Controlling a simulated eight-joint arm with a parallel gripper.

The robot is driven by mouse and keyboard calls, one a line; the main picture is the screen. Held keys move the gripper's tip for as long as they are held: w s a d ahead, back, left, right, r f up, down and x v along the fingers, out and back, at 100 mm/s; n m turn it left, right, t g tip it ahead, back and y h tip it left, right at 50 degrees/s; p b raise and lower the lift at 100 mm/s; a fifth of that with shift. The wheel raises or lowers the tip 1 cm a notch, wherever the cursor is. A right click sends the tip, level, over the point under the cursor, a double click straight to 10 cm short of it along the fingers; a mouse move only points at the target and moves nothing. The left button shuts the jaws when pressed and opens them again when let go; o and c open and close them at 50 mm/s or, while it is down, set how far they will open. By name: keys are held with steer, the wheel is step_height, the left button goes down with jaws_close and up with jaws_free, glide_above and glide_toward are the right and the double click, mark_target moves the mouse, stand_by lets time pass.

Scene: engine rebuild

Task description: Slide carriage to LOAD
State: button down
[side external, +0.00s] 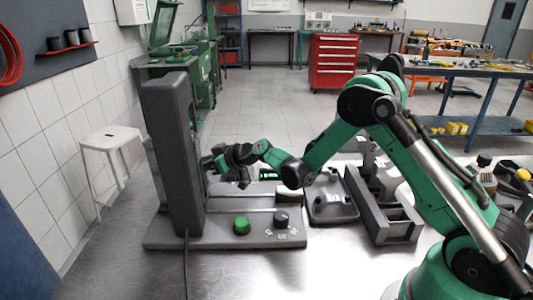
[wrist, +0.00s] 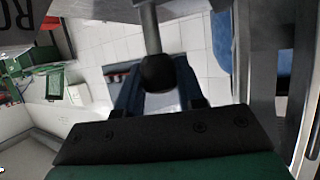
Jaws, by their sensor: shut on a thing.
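A grey machine with a tall upright column (side external: 180,150) stands on a flat base (side external: 200,238) in the side view. My gripper (side external: 213,163) is at the right side of this column, above the base. In the wrist view my gripper (wrist: 157,88) is shut on a dark ball knob (wrist: 157,72) at the end of a grey rod (wrist: 149,28). The fingers lie on both sides of the knob. I cannot make out the carriage itself or a LOAD mark; the column and my arm hide part of the machine.
The base carries a green button (side external: 242,225) and a dark dial (side external: 281,218) with small white marks. A dark tray-like part (side external: 330,205) and a grey open-topped holder (side external: 393,226) stand to the right. The metal table (side external: 240,275) is clear in front.

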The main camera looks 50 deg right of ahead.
steer(key=shift+s+d, duration=1.35)
steer(key=c, duration=0.5)
jaws_free()
steer(key=shift+c, duration=0.2)
steer(key=shift+v, duration=2.8)
